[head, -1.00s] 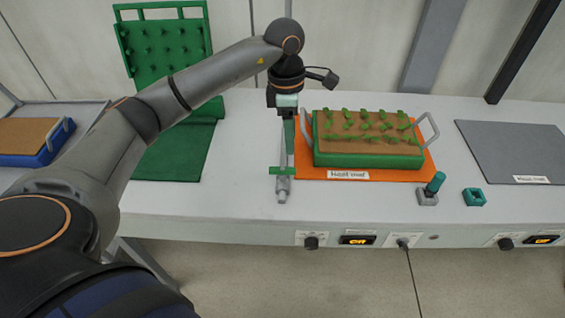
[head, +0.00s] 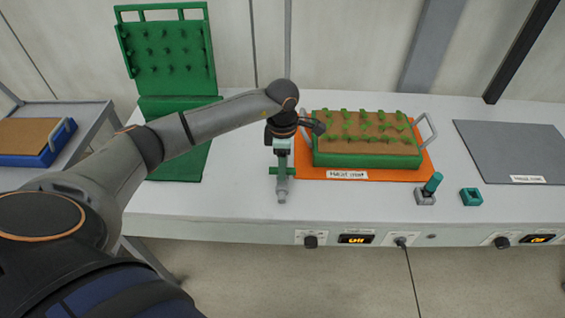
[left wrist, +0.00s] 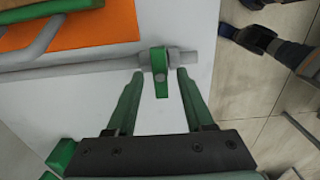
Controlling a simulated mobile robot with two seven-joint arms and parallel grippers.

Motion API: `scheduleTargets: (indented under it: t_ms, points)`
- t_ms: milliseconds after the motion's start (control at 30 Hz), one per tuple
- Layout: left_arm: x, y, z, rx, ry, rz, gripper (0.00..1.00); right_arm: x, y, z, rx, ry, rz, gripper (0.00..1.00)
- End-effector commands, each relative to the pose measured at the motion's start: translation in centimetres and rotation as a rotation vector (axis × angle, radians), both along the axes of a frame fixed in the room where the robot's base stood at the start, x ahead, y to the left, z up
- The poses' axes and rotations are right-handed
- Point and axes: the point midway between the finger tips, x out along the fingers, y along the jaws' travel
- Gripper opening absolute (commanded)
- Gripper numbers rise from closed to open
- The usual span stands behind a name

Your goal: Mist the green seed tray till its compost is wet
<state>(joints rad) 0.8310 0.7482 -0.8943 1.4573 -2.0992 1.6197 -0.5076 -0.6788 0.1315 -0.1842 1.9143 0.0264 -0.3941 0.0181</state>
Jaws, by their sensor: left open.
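The green seed tray (head: 368,161) sits on an orange mat (head: 310,173), its light brown compost set with rows of small green seedlings. Left of it, a grey pipe (head: 281,197) with a green lever (head: 275,171) lies along the bench. In the left wrist view the lever (left wrist: 160,72) lies across the pipe (left wrist: 100,66). My left gripper (head: 281,165) is above the lever, pointing down. In the left wrist view its open fingers (left wrist: 160,73) stand on either side of the lever, with gaps showing. My right gripper is not in view.
A teal-topped peg (head: 432,185) and a teal square block (head: 472,197) are at the bench front. A grey mat (head: 515,150) is at right. A green pegged panel (head: 168,57) stands behind left. A blue tray (head: 55,148) is on a side table. Knobs and displays line the front edge.

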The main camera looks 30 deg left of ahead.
Motion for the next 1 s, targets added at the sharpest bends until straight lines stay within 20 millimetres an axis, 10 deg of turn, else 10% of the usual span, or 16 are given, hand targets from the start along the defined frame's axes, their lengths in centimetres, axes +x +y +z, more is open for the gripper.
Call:
scheduleTargets:
  t_ms: [267,700,1000]
  points:
    - [0.01,-0.03,-0.1,-0.001,-0.001,0.0,0.5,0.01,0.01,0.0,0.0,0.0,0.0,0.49]
    - [0.01,-0.03,-0.05,-0.001,-0.001,0.0,0.01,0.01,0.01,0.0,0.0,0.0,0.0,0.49]
    - [0.0,-0.02,-0.04,-0.001,-0.001,0.0,0.0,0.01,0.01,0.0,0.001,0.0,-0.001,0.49]
